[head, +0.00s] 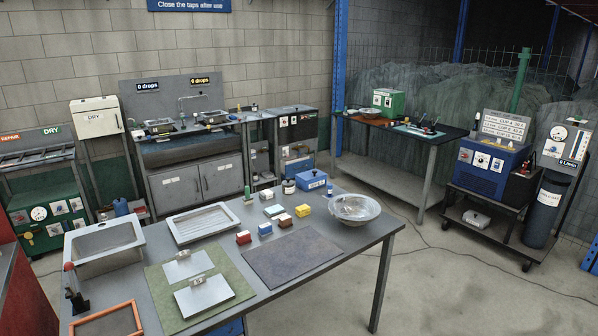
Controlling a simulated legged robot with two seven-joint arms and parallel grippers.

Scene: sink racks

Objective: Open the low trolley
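No thing in view is labelled as the low trolley. A dark wheeled trolley (476,201) stands low on the floor at the right. It carries a blue machine (493,166) with round controls on its front, and a small white item (476,218) sits on its lower shelf. A green wheeled-looking unit (46,215) with gauges and a shelf stands at the far left; I cannot tell whether it has wheels. Neither of my grippers shows in the head view.
A grey table (330,225) fills the foreground, with a sink basin, tray, green mat, coloured blocks and metal bowl (354,208). Behind stand a sink cabinet (195,185) and a dark workbench (400,130).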

